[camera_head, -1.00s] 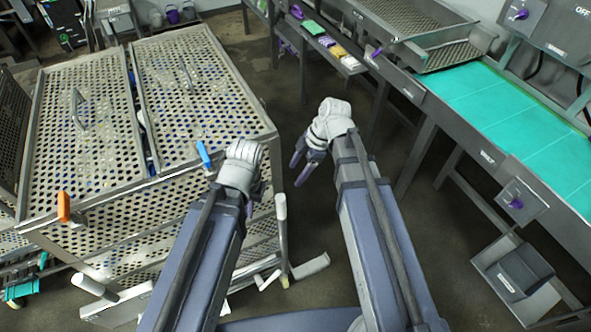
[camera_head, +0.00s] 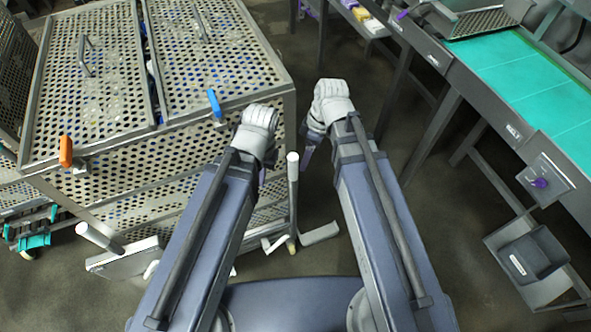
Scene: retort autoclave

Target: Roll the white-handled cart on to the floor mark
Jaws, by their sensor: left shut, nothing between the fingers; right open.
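The white-handled cart is a perforated metal cage cart (camera_head: 150,190) filling the left of the head view, with two lid panels on top. One white handle (camera_head: 98,238) sticks out at its lower left front and another white handle (camera_head: 292,172) stands upright at its right front corner. My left gripper (camera_head: 262,176) is shut and empty in front of the cart's front face, left of the right handle; its fingers are mostly hidden by the wrist. My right gripper (camera_head: 308,146) is open, pointing down just right of the cart's corner, apart from the handle. I see no floor mark.
The cart has an orange latch (camera_head: 66,152) and a blue latch (camera_head: 214,104). A steel conveyor bench with a teal belt (camera_head: 525,85) runs along the right, with a grey bin (camera_head: 530,256) below.

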